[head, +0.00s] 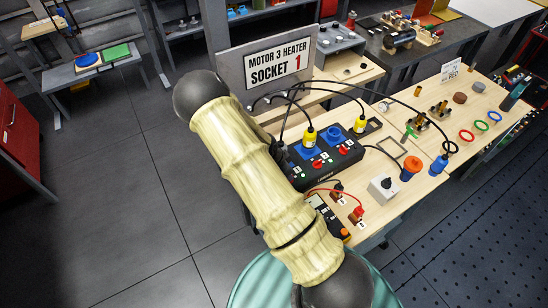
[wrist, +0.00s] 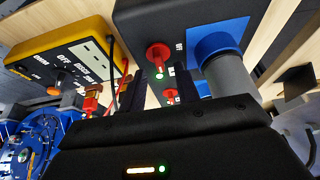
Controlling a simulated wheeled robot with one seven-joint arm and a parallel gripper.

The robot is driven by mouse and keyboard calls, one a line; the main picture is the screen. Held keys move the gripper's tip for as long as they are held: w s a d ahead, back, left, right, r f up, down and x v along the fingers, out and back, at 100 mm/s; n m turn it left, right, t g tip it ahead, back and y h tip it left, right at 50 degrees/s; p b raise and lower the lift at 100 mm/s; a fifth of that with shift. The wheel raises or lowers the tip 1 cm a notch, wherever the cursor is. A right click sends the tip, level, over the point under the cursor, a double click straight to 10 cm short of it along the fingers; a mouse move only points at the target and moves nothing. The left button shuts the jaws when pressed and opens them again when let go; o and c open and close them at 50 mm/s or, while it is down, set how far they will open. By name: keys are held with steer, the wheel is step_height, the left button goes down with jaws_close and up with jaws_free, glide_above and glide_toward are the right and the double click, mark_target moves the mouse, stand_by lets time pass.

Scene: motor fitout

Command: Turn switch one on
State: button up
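The black socket box (head: 325,172) stands on the workbench, with blue sockets and red switches (head: 316,163) on top. In the wrist view the box (wrist: 135,18) shows a red switch (wrist: 158,54) with a green light beside it, and a second red switch (wrist: 170,96) lower down. Their numbers are not readable. My gripper (wrist: 159,88) is open and empty, its two dark fingers pointing at the box on either side of the lower switch in the picture. Contact cannot be told. In the head view my arm hides the gripper.
A grey plug (wrist: 232,78) sits in a blue socket (wrist: 218,42) just right of my fingers. A yellow meter (wrist: 75,48) with red plugs is at left.

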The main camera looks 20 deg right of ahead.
steer(key=v, duration=1.4)
steer(key=shift+r+b, duration=0.25)
steer(key=shift+b, duration=0.05)
steer(key=shift+a+f, duration=0.1)
steer(key=s+a+r+n+t+y+b, duration=0.1)
steer(key=s+r+n+y+b, duration=0.1)
steer(key=s+n, duration=0.4)
steer(key=s+a+r+n+y+b, duration=0.2)
steer(key=s+r+n+b, duration=0.1)
steer(key=s+n, duration=0.4)
steer(key=shift+s+a+r+n+t+b, duration=0.35)
steer(key=shift+n+b, duration=0.2)
steer(key=shift+n, duration=0.85)
steer(key=shift+w+f, duration=0.1)
